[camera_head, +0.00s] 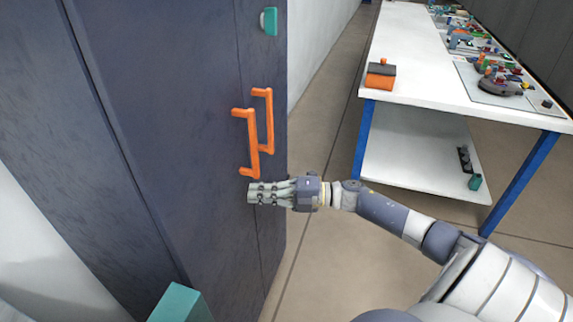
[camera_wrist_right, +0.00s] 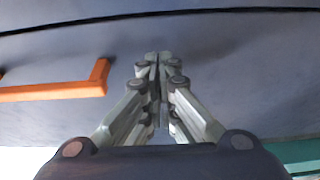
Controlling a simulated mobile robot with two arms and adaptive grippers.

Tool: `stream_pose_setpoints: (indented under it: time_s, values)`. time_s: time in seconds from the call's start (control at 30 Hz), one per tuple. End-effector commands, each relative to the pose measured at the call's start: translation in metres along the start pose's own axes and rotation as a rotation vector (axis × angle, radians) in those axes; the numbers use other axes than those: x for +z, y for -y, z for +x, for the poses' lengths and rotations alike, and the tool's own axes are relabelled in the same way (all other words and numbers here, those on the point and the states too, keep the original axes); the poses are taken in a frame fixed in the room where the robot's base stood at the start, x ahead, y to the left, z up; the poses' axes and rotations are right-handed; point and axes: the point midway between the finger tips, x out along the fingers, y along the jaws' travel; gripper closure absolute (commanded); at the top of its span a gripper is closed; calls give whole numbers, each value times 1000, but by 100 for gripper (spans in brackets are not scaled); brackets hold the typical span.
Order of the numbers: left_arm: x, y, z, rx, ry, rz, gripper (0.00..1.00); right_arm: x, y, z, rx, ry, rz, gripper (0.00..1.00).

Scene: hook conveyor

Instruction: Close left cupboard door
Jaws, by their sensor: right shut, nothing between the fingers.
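The dark blue-grey cupboard front (camera_head: 160,110) fills the left of the head view, with its left door (camera_head: 205,190). Two upright orange handles, the left one (camera_head: 252,150) and the right one (camera_head: 268,118), stand side by side near a vertical seam. I cannot tell whether the left door is fully flush. My right gripper (camera_head: 250,194) is shut and empty just below the left handle, close to the door. In the right wrist view its fingertips (camera_wrist_right: 158,58) point at the door surface, with an orange handle (camera_wrist_right: 55,92) to their left and a dark seam above. Contact is unclear. My left gripper is out of view.
A white table (camera_head: 430,60) with blue legs stands to the right, holding an orange-and-dark block (camera_head: 380,75) and several parts. Its lower shelf (camera_head: 420,150) carries small items. A teal box-like piece (camera_head: 180,305) shows at the bottom. Floor (camera_head: 325,150) between cupboard and table is clear.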

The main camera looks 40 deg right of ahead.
Motion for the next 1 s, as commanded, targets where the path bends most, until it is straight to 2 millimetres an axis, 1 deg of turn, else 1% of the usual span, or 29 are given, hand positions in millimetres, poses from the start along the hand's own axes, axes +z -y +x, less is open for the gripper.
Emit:
stream_pose_setpoints:
  time_s: [0.03,0.3,0.5,0.63,0.87,0.97,1.0]
  values:
    - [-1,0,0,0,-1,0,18,0,1,-10,-5,2,1,100]
    - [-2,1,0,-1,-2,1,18,0,2,-65,-5,4,1,100]
    - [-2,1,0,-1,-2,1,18,0,1,-96,-2,2,1,100]
    - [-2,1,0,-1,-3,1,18,0,0,-105,-2,2,-1,100]
    - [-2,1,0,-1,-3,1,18,1,0,-108,0,4,1,100]
    - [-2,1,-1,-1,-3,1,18,6,11,-110,1,48,37,100]
    - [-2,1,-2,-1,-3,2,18,11,20,-112,0,87,68,100]
